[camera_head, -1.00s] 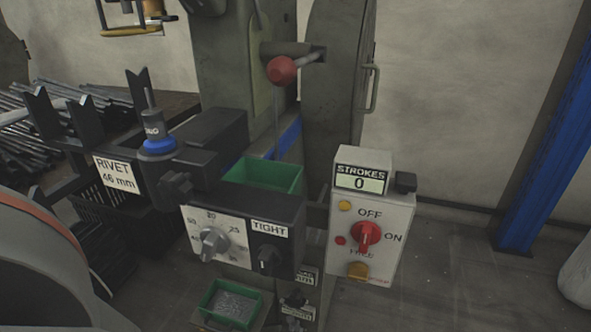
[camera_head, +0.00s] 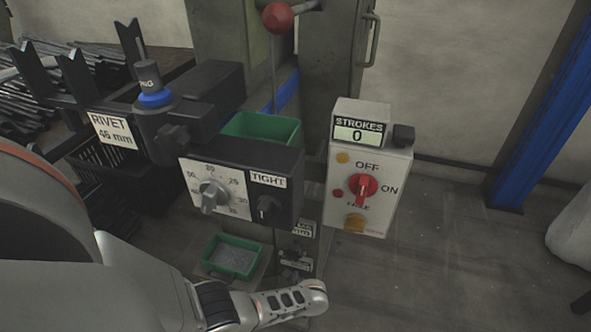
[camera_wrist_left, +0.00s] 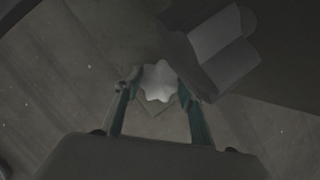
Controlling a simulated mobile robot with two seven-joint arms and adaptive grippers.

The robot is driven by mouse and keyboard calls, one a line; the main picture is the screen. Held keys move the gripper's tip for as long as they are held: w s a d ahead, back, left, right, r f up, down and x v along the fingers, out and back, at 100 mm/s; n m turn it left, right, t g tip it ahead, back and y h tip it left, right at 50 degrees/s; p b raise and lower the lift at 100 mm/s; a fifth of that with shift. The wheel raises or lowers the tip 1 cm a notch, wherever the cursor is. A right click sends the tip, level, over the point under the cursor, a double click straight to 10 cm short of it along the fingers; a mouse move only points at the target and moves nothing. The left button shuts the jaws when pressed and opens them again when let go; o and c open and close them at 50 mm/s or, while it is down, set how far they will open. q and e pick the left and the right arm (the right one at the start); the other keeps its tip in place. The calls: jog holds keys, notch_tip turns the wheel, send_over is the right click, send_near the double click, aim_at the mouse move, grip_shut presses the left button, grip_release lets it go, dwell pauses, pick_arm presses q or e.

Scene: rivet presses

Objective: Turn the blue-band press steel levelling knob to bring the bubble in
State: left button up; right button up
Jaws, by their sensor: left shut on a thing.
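The blue-band press carries a blue band (camera_head: 155,99) round a dark cylinder at the left of the head view. In the left wrist view, a pale, lobed steel knob (camera_wrist_left: 159,78) sits between the fingers of my left gripper (camera_wrist_left: 157,90). The fingers are shut on it, one at each side. In the head view my left arm crosses the bottom, low in front of the press; its fingers and the knob are not visible there. No bubble level can be made out in either view. My right gripper is not in view.
The press front has a steel dial (camera_head: 212,195) and a black TIGHT knob (camera_head: 269,208). A switch box (camera_head: 371,210) with a red switch stands right, its STROKES counter reading 0. A green tray (camera_head: 232,257) sits just above my arm.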

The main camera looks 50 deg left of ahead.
pick_arm(q)
jog(key=shift+f+n+g, duration=0.1)
jog(key=shift+n+g, duration=0.3)
jog(key=shift+n, duration=0.7)
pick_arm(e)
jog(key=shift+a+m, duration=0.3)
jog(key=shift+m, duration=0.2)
pick_arm(q)
jog(key=shift+b, duration=0.3)
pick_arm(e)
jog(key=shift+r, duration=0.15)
pick_arm(q)
jog(key=o, duration=1.1)
jog(key=shift+d, duration=0.1)
jog(key=shift+d+r, duration=0.15)
jog(key=shift+r, duration=0.35)
jog(key=d, duration=1.2)
jog(key=shift+s, duration=0.35)
jog(key=shift+r, duration=0.15)
